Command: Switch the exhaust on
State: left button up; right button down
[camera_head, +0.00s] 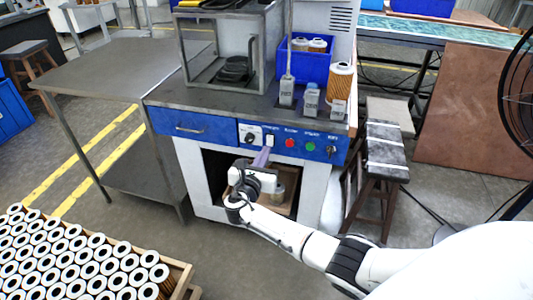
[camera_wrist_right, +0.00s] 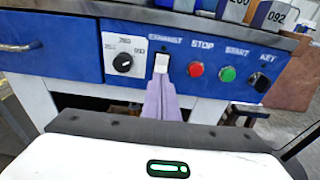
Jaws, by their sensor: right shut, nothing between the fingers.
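The exhaust switch (camera_wrist_right: 161,63) is a white rocker on the blue control panel (camera_wrist_right: 215,60), under the label EXHAUST in the right wrist view. In the head view the switch (camera_head: 270,140) sits between the black dial and the red button. My right gripper (camera_wrist_right: 162,84) is shut and empty, its purple fingers pointing up at the switch. The fingertips are at the lower edge of the switch and overlap it in view; I cannot tell whether they touch. In the head view the right gripper (camera_head: 263,156) is just below the panel. My left gripper is not in view.
Beside the switch are a black dial (camera_wrist_right: 123,63), a red STOP button (camera_wrist_right: 196,69), a green START button (camera_wrist_right: 228,74) and a key switch (camera_wrist_right: 259,83). A stool (camera_head: 385,165) stands right of the bench. A crate of cartridges (camera_head: 178,283) is at lower left.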

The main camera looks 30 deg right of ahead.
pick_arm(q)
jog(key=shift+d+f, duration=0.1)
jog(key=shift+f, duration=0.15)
pick_arm(e)
jog(key=shift+x, duration=1)
pick_arm(q)
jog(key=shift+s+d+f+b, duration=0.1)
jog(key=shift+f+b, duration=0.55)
jog(key=shift+b, duration=0.55)
pick_arm(e)
jog(key=shift+w+d+t+h, duration=0.15)
jog(key=shift+d+t+h, duration=0.1)
jog(key=shift+t+h, duration=0.05)
jog(key=shift+a, duration=0.25)
pick_arm(q)
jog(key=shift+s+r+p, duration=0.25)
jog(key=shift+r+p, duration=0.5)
jog(key=shift+p, duration=0.35)
pick_arm(e)
jog(key=f+v, duration=0.2)
jog(key=v, duration=1.1)
jog(key=shift+s+a+f, duration=0.3)
jog(key=shift+s+f, duration=0.05)
